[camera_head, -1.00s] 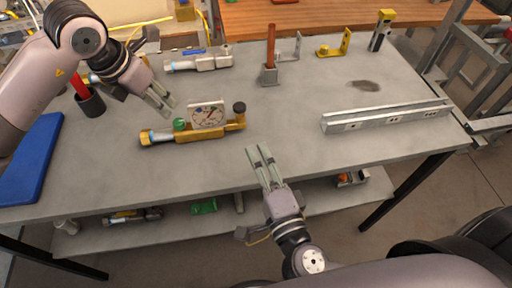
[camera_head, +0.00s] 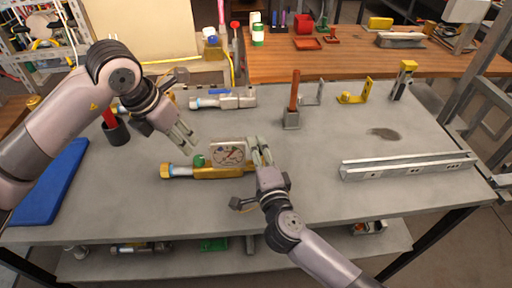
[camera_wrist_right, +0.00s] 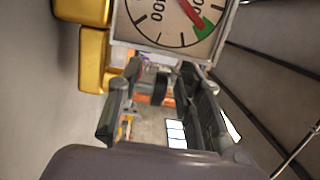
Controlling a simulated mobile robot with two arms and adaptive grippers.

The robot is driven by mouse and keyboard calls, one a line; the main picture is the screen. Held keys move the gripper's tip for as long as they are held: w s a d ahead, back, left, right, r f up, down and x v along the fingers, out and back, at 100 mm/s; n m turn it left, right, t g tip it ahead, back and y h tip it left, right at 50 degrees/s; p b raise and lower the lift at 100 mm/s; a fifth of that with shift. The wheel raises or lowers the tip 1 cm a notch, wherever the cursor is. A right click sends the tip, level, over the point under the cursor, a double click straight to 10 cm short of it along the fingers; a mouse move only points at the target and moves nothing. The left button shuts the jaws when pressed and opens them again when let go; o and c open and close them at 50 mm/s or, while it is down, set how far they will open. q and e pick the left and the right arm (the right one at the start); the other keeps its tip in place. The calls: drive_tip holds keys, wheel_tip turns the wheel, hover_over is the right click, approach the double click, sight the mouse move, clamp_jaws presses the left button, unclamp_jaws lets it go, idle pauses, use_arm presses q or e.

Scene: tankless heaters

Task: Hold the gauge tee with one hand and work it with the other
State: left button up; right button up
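The gauge tee lies on the grey bench, a brass body (camera_head: 215,172) with a white-faced dial gauge (camera_head: 229,153) and a green knob (camera_head: 199,160). The dial, with a red needle, also shows close up in the right wrist view (camera_wrist_right: 175,18). My right gripper (camera_head: 259,150) is at the tee's right end, fingers apart. It hides the black knob in the head view; a dark piece (camera_wrist_right: 160,88) shows between the fingers in the wrist view, and I cannot tell if they touch it. My left gripper (camera_head: 190,143) is open and empty, above and left of the tee.
Behind the tee lies a silver valve fitting (camera_head: 225,101). A holder with a brown-handled tool (camera_head: 293,108) and a yellow bracket (camera_head: 356,93) stand further right. A metal channel (camera_head: 408,166) lies at the right. A blue mat (camera_head: 48,185) and a black cup (camera_head: 116,132) are left.

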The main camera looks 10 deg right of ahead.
sight(196, 159)
drive_tip(key=shift+w, duration=0.45)
clamp_jaws()
idle(0.8)
use_arm(q)
drive_tip(key=shift+o, duration=1.3)
drive_tip(key=m, duration=0.1)
drive_tip(key=a+m, duration=0.1)
drive_tip(key=w+g, duration=0.1)
drive_tip(key=shift+a+r+m+h, duration=0.2)
drive_tip(key=shift+r+m+h, duration=0.1)
drive_tip(key=shift+m, duration=0.1)
drive_tip(key=d+f+m, duration=0.1)
drive_tip(key=f, duration=0.2)
drive_tip(key=w+d+f+m+g, duration=0.1)
drive_tip(key=f+m, duration=0.1)
drive_tip(key=f, duration=0.1)
drive_tip(key=d+f+m+h, duration=0.1)
drive_tip(key=f, duration=0.3)
drive_tip(key=shift+w+m, duration=0.35)
drive_tip(key=shift+m, duration=0.05)
